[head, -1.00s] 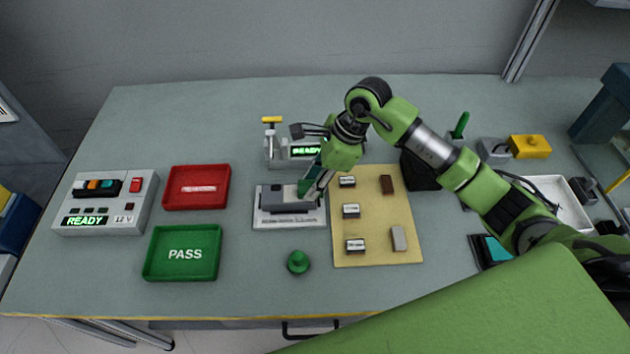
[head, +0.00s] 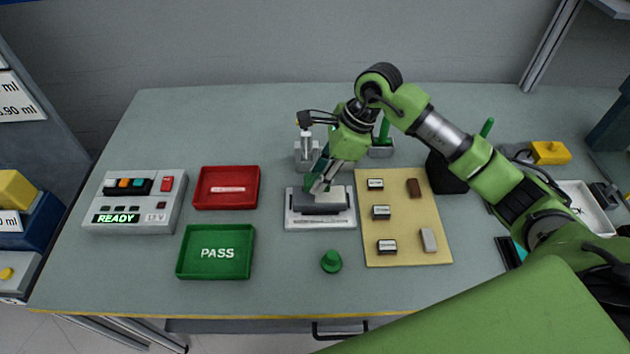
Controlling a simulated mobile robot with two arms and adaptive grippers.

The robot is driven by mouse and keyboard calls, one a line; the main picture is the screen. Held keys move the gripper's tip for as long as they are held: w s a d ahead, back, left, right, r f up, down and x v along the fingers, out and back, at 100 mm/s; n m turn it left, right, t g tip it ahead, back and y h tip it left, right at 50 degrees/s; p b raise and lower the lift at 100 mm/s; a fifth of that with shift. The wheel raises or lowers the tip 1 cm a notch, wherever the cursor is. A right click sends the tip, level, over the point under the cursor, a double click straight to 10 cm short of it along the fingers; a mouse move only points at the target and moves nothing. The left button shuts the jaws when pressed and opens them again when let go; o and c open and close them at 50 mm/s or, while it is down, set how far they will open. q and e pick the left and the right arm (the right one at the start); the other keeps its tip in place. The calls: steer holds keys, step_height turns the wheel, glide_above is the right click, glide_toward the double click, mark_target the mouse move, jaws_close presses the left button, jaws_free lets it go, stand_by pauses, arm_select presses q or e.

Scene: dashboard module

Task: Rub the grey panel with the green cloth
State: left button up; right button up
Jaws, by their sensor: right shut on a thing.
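The grey panel (head: 320,209) sits in a white fixture (head: 320,224) near the middle of the table. My right gripper (head: 321,187) points down over the panel's back left part. It is shut on the green cloth (head: 312,182), a dark green piece that shows beside and below the fingers. The cloth is at the panel's upper edge; I cannot tell for sure whether it touches the surface. The gripper hides part of the panel. My left gripper is not in view.
A red tray (head: 226,205), a green PASS tray (head: 190,268) and a tester box (head: 135,226) reading READY stand to the left. A tan mat (head: 405,253) with several small parts lies right of the fixture. A green knob (head: 331,262) stands in front.

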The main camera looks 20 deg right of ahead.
steer(key=shift+d+r, duration=0.15)
steer(key=shift+r, duration=0.5)
steer(key=shift+a+r+p, duration=0.2)
steer(key=shift+r+p, duration=0.3)
steer(key=shift+r, duration=0.25)
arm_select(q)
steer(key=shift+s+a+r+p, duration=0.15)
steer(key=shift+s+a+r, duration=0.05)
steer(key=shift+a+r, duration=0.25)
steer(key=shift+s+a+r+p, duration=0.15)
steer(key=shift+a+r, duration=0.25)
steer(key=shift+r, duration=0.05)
arm_select(e)
steer(key=shift+r, duration=0.85)
